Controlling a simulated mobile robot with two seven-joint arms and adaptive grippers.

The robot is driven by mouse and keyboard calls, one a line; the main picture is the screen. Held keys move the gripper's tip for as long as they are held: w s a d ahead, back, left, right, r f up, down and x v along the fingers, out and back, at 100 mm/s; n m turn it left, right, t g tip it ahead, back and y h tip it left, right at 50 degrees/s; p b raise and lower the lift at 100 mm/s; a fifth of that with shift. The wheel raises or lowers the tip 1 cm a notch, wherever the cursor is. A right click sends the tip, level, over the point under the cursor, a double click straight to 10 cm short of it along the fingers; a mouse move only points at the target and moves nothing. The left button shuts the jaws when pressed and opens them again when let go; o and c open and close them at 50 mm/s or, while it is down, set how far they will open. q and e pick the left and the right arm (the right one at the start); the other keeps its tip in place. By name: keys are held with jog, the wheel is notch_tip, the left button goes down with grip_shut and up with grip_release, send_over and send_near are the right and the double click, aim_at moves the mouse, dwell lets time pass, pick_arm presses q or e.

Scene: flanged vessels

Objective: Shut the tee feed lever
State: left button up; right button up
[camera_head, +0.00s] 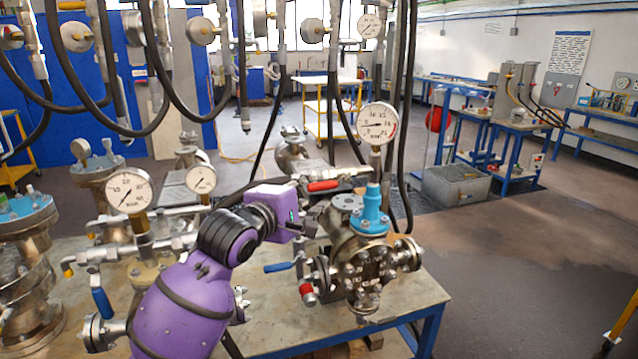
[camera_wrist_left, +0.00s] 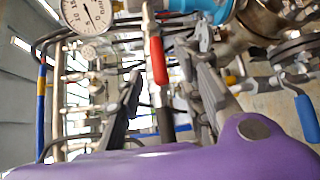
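A red-handled lever (camera_head: 323,185) lies roughly level behind the vessel with the pressure gauge. Which lever is the tee feed lever, I cannot tell. In the left wrist view the red handle (camera_wrist_left: 158,60) stands between my two grey fingers, with space on both sides. My left gripper (camera_head: 312,206) is open beside the vessel, near the red lever; its fingers also show in the left wrist view (camera_wrist_left: 168,88). A blue lever (camera_head: 278,267) sits lower, left of the vessel; in the left wrist view it (camera_wrist_left: 307,118) is at the right. My right gripper is out of view.
The flanged vessel (camera_head: 357,262) with its blue cap (camera_head: 371,214) and gauge (camera_head: 377,123) stands close to the hand. More gauges and vessels crowd the left. Black hoses (camera_head: 402,120) hang behind. The floor right of the bench is clear.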

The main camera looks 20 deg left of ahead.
aim_at(317, 188)
pick_arm(q)
jog(key=x, duration=0.5)
jog(key=shift+w+d, duration=0.1)
jog(key=shift+w, duration=0.15)
grip_shut()
